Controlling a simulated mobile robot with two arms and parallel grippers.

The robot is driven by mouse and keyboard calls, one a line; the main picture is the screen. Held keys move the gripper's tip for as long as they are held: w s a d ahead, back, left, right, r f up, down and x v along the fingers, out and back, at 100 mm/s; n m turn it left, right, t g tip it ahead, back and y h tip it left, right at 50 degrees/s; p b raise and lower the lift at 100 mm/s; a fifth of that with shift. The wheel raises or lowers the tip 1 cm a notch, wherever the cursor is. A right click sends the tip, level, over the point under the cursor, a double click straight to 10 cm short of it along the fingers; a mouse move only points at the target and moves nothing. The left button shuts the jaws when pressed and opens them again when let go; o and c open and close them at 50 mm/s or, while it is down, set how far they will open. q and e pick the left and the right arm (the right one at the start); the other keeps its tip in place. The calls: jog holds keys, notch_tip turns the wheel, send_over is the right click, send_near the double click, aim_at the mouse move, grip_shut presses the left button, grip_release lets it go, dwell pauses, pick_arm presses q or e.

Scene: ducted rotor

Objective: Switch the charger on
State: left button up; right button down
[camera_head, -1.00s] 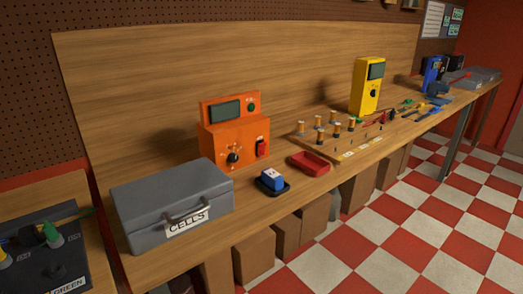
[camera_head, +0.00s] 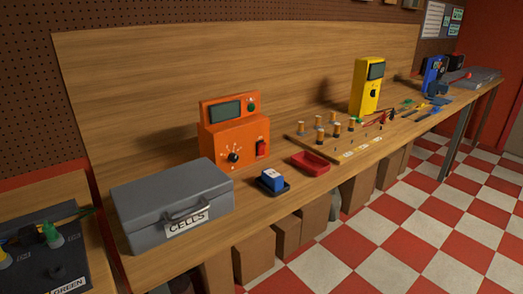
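The orange box (camera_head: 233,135), which looks like the charger, stands on the wooden bench behind the grey CELLS case. It has a dark display (camera_head: 226,112) at its top and a green round part (camera_head: 251,106) beside the display. A black dial (camera_head: 233,157) with marks around it is on the lower front. Neither of my grippers is in view.
The grey case (camera_head: 172,200) labelled CELLS stands closed at the front left of the bench. A blue block (camera_head: 270,180) on a black tray and an empty-looking red tray (camera_head: 310,163) lie in front. A yellow device (camera_head: 368,87) and several small cylinders stand further right.

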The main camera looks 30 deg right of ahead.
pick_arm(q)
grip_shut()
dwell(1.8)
